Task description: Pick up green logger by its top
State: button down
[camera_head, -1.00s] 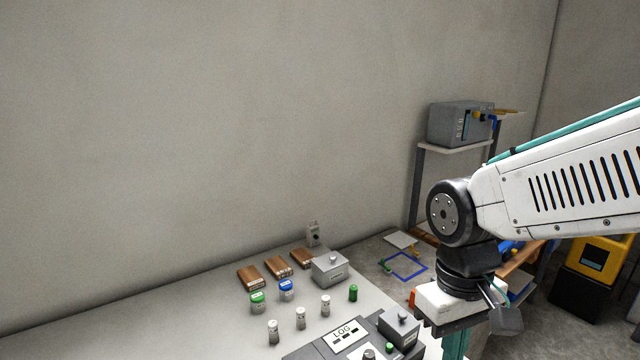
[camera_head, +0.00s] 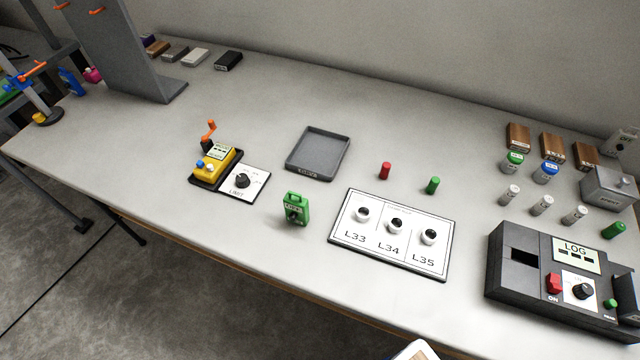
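A small green logger (camera_head: 295,209) stands upright near the front middle of the table (camera_head: 120,150). It has a handle-like top with an opening, a pale label and a dark round dial on its front. Nothing touches it. My gripper is not visible in the current view; only a small white piece, perhaps of my arm, shows at the bottom edge.
Left of the logger are a yellow device (camera_head: 214,167) and a LIMIT dial card (camera_head: 243,182). A grey tray (camera_head: 318,136) lies behind it. A white L33–L35 panel (camera_head: 345,236) lies close on its right. A dark LOG machine (camera_head: 520,285) stands far right.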

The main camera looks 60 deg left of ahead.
aim_at(293, 202)
jog(key=u, duration=2.1)
